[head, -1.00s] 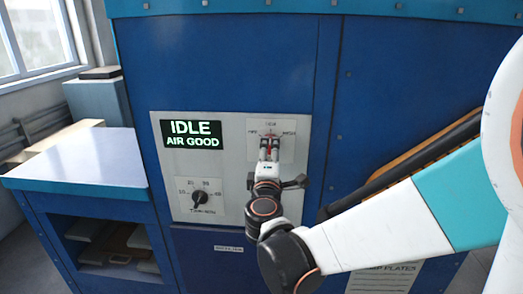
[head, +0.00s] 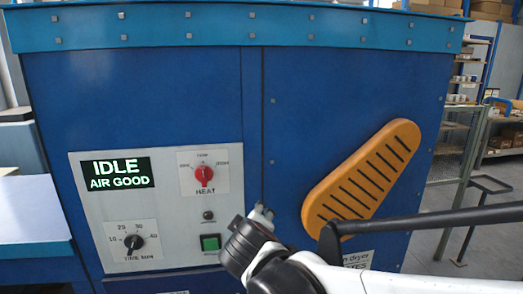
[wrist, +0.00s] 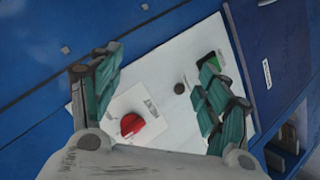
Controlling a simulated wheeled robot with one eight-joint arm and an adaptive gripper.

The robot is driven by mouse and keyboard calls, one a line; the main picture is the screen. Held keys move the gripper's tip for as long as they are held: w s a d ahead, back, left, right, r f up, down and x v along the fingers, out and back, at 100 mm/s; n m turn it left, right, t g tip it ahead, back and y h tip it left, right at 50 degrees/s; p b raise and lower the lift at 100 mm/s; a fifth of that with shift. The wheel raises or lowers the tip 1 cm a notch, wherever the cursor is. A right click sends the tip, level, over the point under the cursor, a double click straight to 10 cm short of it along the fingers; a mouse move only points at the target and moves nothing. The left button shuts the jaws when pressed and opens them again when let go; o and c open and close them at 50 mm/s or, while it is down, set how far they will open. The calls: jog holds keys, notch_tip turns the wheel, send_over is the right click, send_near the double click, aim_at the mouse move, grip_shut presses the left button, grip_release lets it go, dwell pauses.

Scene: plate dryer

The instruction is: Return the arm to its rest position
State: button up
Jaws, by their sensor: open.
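My gripper (head: 262,212) shows small in the head view, in front of the blue dryer front, right of the white control panel (head: 225,215). In the wrist view my gripper (wrist: 160,82) has its two green-padded fingers spread wide, with nothing between them but the panel behind. The red heat knob (head: 204,174) is clear of the fingers in the head view. It also shows in the wrist view (wrist: 131,124), lower left between the fingers. My arm comes in from the lower right of the head view and hides part of the dryer's lower front.
The display (head: 118,173) reads IDLE, AIR GOOD. A timer knob (head: 134,242) and a green button (head: 210,242) sit lower on the panel. An orange slotted guard (head: 365,178) stands on the right, close to my arm. Shelving (head: 465,110) is beyond it.

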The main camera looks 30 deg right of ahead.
jog(key=s+a+f+m+g+y, duration=0.1)
jog(key=s+a+f+m+y, duration=0.1)
jog(key=s, duration=0.5)
jog(key=s+a+f+m+g+y+b, duration=0.1)
jog(key=s+a+f+m+g+y, duration=0.1)
jog(key=s, duration=0.5)
notch_tip(320, 180, down, 2)
jog(key=shift+s+a+f+m+g+y, duration=0.3)
jog(key=shift+a+m+y, duration=0.4)
jog(key=shift+a, duration=0.25)
